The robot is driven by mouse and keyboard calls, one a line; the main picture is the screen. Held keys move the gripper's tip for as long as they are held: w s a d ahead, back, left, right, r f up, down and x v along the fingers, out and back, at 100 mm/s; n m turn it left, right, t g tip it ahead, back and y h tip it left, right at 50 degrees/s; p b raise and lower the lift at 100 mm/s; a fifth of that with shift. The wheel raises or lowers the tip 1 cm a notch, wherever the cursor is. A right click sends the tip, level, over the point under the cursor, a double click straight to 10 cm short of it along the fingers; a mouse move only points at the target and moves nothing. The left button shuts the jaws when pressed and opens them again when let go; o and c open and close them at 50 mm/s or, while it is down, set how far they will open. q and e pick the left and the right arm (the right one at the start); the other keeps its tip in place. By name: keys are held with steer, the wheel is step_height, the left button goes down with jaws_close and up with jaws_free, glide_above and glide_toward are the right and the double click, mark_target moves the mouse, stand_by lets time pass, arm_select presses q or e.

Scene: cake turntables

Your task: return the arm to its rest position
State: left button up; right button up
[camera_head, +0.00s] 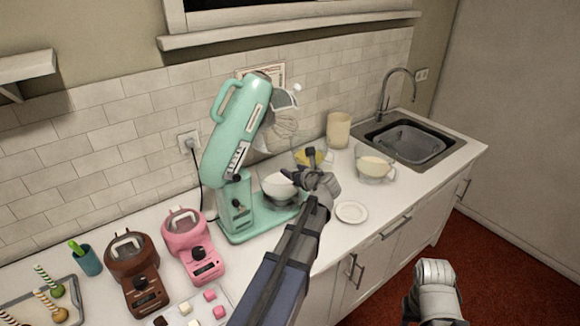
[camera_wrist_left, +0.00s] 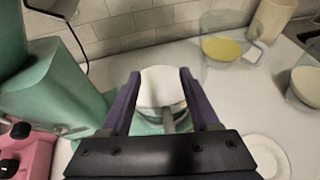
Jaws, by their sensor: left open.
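My left arm reaches up from the bottom of the head view, and its gripper (camera_head: 300,166) is open over the counter, in front of the mint-green stand mixer (camera_head: 233,140). The mixer's head is tilted up. A white mixing bowl (camera_head: 276,186) sits at the mixer's base, just left of and beyond my gripper. In the left wrist view the open purple fingers (camera_wrist_left: 160,76) frame the bowl (camera_wrist_left: 162,88). A thin grey piece shows between the fingers; whether they touch it I cannot tell.
A glass bowl with yellow contents (camera_head: 308,157), a beige canister (camera_head: 339,130), a bowl of pale contents (camera_head: 374,169) and a white plate (camera_head: 351,212) stand nearby. Pink (camera_head: 193,245) and brown (camera_head: 134,272) appliances are left. The sink (camera_head: 412,142) is at right.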

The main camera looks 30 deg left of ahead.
arm_select(q)
steer(key=p+v, duration=0.1)
steer(key=v, duration=0.3)
steer(key=shift+s, duration=0.1)
steer(key=s+d+f+n+g+h, duration=0.2)
steer(key=s+d+n, duration=0.5)
steer(key=d, duration=0.4)
steer(key=s+d+f+n+g+h, duration=0.3)
steer(key=s+d+f+n, duration=0.4)
steer(key=d, duration=0.4)
steer(key=s+d+f+n+g+h, duration=0.2)
steer(key=s+d+f+n+h, duration=0.3)
steer(key=s+d+n, duration=0.2)
steer(key=s+d, duration=0.2)
steer(key=d, duration=0.2)
steer(key=shift+s+g+b, duration=0.3)
steer(key=shift+s, duration=0.1)
